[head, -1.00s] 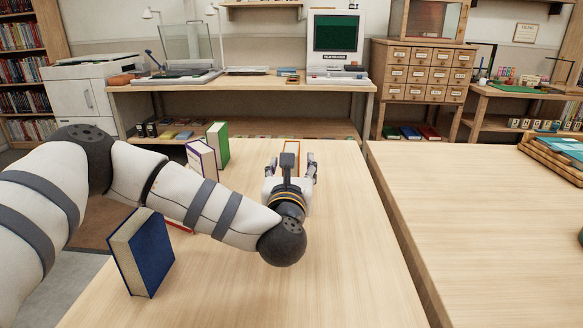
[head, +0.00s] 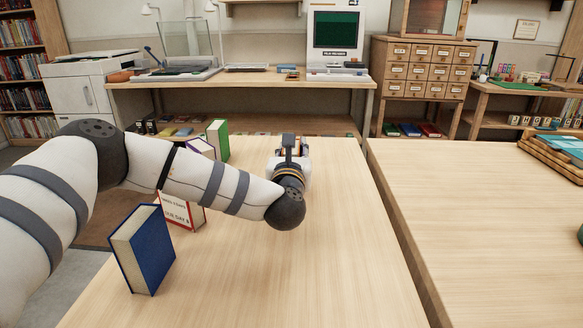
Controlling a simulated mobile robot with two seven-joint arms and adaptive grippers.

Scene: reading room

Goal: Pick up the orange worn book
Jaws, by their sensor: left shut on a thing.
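My left gripper (head: 290,145) is at the far part of the near wooden table (head: 290,265), with its arm reaching across from the left. It is shut on the orange worn book (head: 298,147), which is mostly hidden behind the gripper; only small orange parts show between the fingers. I cannot tell whether the book touches the tabletop. My right gripper is not in view.
A blue book (head: 150,250) stands upright at the near left. A red-and-white sign or book (head: 180,211), a purple-edged book (head: 201,147) and a green book (head: 219,140) stand along the left edge. The table's right side is clear. A second table (head: 480,220) is at right.

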